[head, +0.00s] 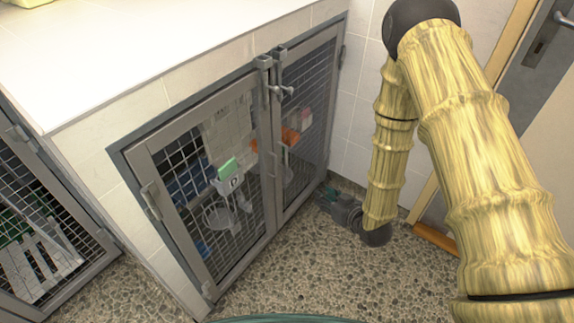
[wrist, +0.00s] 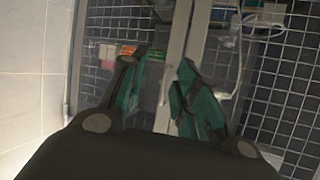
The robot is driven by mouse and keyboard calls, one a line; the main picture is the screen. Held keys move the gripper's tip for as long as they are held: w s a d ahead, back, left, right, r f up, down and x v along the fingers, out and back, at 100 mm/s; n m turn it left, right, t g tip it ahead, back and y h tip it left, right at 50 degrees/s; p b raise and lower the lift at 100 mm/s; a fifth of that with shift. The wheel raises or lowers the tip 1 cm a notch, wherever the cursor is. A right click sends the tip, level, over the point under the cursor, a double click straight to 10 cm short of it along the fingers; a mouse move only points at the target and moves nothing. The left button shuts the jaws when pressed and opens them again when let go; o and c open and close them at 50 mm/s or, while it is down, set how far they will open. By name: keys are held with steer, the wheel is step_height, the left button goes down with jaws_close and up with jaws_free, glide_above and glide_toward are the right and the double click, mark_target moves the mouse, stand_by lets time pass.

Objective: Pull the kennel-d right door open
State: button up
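A tiled kennel block in the head view has two grey-framed mesh doors. I see no readable kennel-d label. The right door (head: 333,62) looks closed against the left door (head: 145,165). A metal latch (head: 281,91) sits near the top of the seam between them. My gripper (head: 328,199) is low at the right door's bottom outer corner; contact cannot be told. In the wrist view my gripper (wrist: 160,72) has its green fingers apart, with nothing seen between them but the door frames (wrist: 177,60) behind.
Another mesh kennel (head: 38,215) stands at the left. A white countertop (head: 120,50) tops the block. A room door with a handle (head: 545,35) is at the right. Speckled floor (head: 300,265) in front of the doors is clear. Items hang inside the mesh, including a green tag (head: 227,168).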

mark_target(286, 153)
steer(key=w+a+r+n+y+b, duration=0.1)
steer(key=w+a+y+b, duration=0.1)
steer(key=w+a, duration=0.2)
steer(key=w+a+r+n+t+y+b, duration=0.1)
steer(key=w+a+r+b, duration=0.1)
steer(key=w, duration=0.4)
steer(key=w+a+r+n+t+y+b, duration=0.1)
steer(key=w+a+r+y+b, duration=0.1)
steer(key=w+a+b, duration=0.2)
steer(key=shift+w+a+n+y, duration=0.15)
steer(key=shift+w+a, duration=0.15)
steer(key=shift+a, duration=0.45)
steer(key=shift+w+a+n+y, duration=0.15)
steer(key=shift+w+a, duration=0.15)
steer(key=shift+a, duration=0.4)
jaws_close()
